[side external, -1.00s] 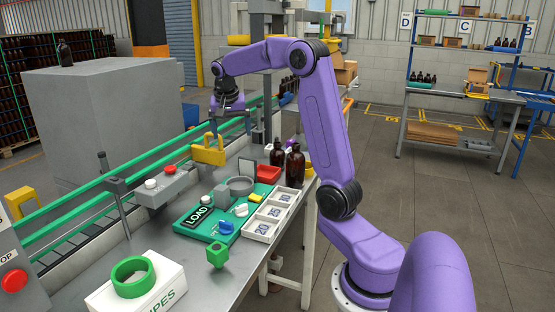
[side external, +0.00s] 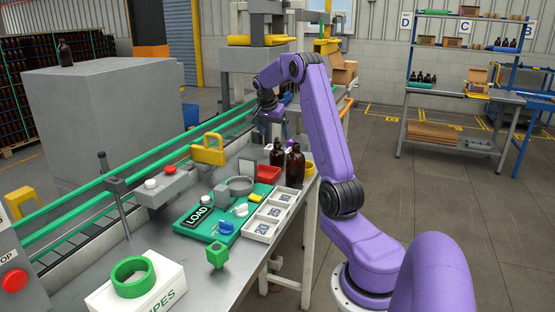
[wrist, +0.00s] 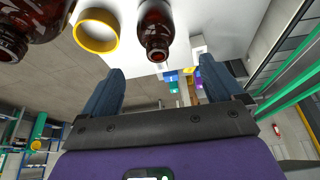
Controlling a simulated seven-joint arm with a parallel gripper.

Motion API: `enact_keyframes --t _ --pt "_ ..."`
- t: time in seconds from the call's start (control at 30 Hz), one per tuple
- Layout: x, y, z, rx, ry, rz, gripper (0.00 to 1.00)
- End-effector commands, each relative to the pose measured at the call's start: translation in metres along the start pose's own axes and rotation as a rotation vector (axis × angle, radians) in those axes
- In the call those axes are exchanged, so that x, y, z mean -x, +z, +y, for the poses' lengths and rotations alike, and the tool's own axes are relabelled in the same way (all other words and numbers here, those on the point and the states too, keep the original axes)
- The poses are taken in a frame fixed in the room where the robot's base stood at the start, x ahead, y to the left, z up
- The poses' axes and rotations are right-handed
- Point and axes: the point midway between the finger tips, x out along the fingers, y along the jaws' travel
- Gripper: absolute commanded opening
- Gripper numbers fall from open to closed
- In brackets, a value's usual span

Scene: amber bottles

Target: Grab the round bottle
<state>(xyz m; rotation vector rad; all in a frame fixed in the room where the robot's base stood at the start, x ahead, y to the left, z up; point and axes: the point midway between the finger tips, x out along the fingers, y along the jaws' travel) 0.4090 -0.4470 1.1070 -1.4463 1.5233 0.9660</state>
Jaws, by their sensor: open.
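Two dark amber bottles stand at the right edge of the table in the side view: a larger one (side external: 295,167) in front and a smaller one (side external: 277,154) just behind and left. The wrist view shows one bottle (wrist: 155,28) at top centre, neck toward me, and a bigger one (wrist: 42,18) cut off at upper left. I cannot tell for certain which one is round. My gripper (side external: 272,124) is above and behind the bottles, partly blurred into the background. In the wrist view my gripper (wrist: 162,66) has its fingers wide apart with nothing between them.
A yellow ring (wrist: 97,30) lies between the bottles in the wrist view. A yellow block-like clamp (side external: 208,150) stands by the green-railed conveyor.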

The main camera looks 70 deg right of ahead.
Motion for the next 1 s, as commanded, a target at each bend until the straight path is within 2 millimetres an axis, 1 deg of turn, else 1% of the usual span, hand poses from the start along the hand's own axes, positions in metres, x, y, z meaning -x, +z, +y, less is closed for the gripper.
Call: enact_keyframes --t 0.03,0.13,0.23,0.37,0.47,0.7,0.83,1.0 --pt "-0.011 0.000 0.001 0.000 0.004 -0.002 0.94" --pt "-0.026 0.001 0.001 0.002 0.003 -0.002 0.94" --pt "-0.036 0.000 0.001 0.001 0.002 -0.002 0.94" --pt "-0.042 0.000 0.000 0.000 0.000 0.000 0.94" --pt "-0.050 0.001 0.001 0.001 0.002 -0.001 0.94" --pt "-0.083 0.004 0.003 0.001 0.002 -0.002 0.94" --pt "-0.091 0.004 0.003 0.002 0.000 0.000 0.94" --pt "-0.093 0.004 0.003 0.001 0.000 0.001 0.94"
